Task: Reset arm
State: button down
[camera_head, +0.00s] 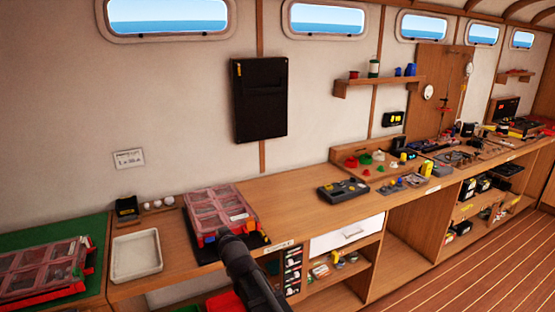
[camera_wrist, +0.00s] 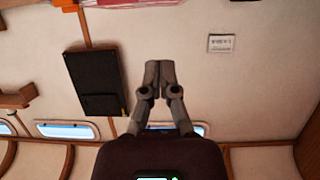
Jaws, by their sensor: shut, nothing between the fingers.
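My arm (camera_head: 248,275) rises from the bottom of the head view, in front of the counter's near edge and beside a red box with a clear, divided lid (camera_head: 217,211). My gripper's fingers cannot be made out in the head view. In the wrist view my gripper (camera_wrist: 152,66) has its two grey fingers together, with nothing between them. Behind it is the cream wall, seen upside down, with the black wall case (camera_wrist: 95,82) and a small white label (camera_wrist: 221,43).
A white tray (camera_head: 136,256) and a second red organizer (camera_head: 45,270) on green lie to the left. A dark grey device (camera_head: 343,190) stands on the wooden counter (camera_head: 290,205). The black case (camera_head: 260,98) hangs on the wall. A shelf (camera_head: 380,84) juts out at right.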

jog(key=s+d+f+m+g+h, duration=0.2)
jog(key=d+f+g+h, duration=0.15)
jog(key=d, duration=0.75)
jog(key=s+d+f+m+g+h, duration=0.15)
jog(key=d+f, duration=0.35)
jog(key=d, duration=0.7)
jog(key=s+d+f+m+g+h, duration=0.1)
jog(key=s+d+g, duration=0.6)
jog(key=s+d, duration=0.9)
notch_tip(320, 180, down, 3)
jog(key=shift+s+d+r+m+g+h, duration=0.15)
jog(key=shift+d+m+g+h, duration=0.15)
jog(key=shift+d+m, duration=0.25)
